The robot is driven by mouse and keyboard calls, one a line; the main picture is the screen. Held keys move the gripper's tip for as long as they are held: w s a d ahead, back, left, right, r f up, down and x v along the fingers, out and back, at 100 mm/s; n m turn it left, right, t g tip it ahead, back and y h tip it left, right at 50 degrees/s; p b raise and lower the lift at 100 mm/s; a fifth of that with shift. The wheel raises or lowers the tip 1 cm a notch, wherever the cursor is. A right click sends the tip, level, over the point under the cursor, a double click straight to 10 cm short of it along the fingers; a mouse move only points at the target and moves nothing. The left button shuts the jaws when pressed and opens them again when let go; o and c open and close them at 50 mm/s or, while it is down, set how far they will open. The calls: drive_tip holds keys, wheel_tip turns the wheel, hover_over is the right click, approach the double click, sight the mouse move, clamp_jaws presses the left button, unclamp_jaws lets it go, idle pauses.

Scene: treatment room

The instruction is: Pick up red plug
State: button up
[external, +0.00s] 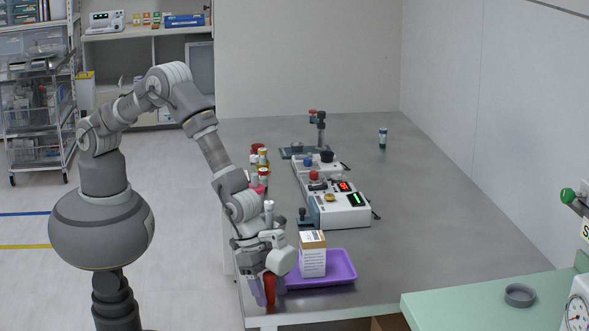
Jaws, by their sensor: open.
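A dark red tapered piece (270,289), which looks like the red plug, shows at the front left of the grey table. My gripper (268,293) points down over it, with one finger on each side. The fingers are open, and I cannot tell whether either touches it. The gripper and wrist hide the upper part of the red piece. I cannot tell whether it stands on the table or on the edge of the purple tray (338,277).
A white box (312,256) stands in the tray, close right of my gripper. Behind are capped tubes (263,178), a device with displays (342,203) and a stand (320,135). A green-topped table (470,307) is at the front right. The grey table's right side is mostly clear.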

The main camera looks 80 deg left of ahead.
drive_tip(key=shift+r, duration=0.1)
drive_tip(key=c, duration=1.1)
drive_tip(key=shift+o, duration=0.2)
drive_tip(key=shift+r, duration=0.15)
